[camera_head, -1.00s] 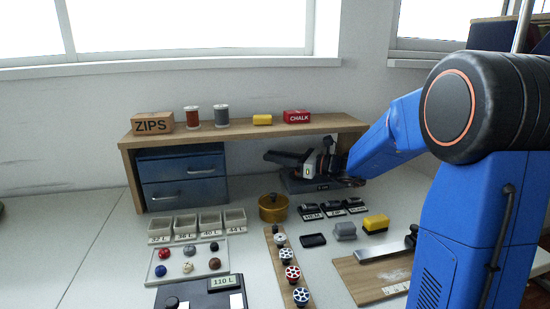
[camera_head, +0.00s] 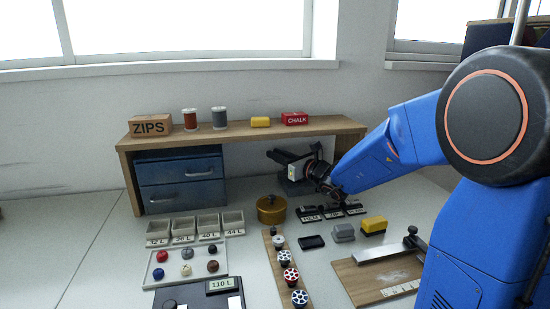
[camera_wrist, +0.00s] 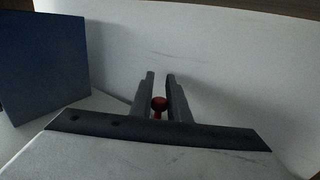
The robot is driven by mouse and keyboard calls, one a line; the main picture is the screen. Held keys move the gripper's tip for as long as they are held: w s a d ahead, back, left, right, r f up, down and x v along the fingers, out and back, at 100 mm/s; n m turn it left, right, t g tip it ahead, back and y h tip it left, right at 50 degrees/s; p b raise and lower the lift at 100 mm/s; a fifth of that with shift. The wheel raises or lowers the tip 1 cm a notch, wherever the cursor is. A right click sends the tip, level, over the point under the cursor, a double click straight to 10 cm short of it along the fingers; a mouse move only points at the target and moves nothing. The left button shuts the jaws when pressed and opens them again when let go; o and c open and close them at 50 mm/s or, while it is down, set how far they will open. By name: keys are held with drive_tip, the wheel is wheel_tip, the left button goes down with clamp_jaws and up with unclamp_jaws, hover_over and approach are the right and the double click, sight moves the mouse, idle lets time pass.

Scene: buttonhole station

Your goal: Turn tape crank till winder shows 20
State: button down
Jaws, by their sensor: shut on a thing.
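The tape winder's dark base (camera_head: 291,187) stands under the wooden shelf, right of the blue drawers. My arm and wrist cover most of it in the head view, and I cannot see its display or read a number. My gripper (camera_head: 277,156) reaches in from the right under the shelf with its fingers pointing left. In the wrist view my gripper (camera_wrist: 160,77) has its two dark fingers on either side of a small red knob (camera_wrist: 159,103), apparently the crank's handle, and is shut on it. The crank's arm below the knob is hidden.
The wooden shelf (camera_head: 248,132) runs above my gripper, and the blue drawer unit (camera_head: 181,181) stands to its left. A brass pot (camera_head: 271,210) and small black labelled blocks (camera_head: 332,214) stand in front. The wall is close behind.

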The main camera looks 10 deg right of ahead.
drive_tip(key=shift+w+d+m+t+h, duration=0.3)
drive_tip(key=shift+m+h, duration=0.25)
drive_tip(key=shift+h, duration=0.25)
drive_tip(key=shift+w+d+m+t+h, duration=0.15)
drive_tip(key=shift+d+m+t+h, duration=0.35)
drive_tip(key=shift+h, duration=0.3)
drive_tip(key=shift+w+m+h, duration=0.1)
drive_tip(key=shift+m+h, duration=0.15)
drive_tip(key=shift+h, duration=0.05)
drive_tip(key=c, duration=1.7)
unclamp_jaws()
drive_tip(key=shift+c, duration=0.2)
drive_tip(key=v, duration=1.7)
drive_tip(key=shift+d, duration=0.1)
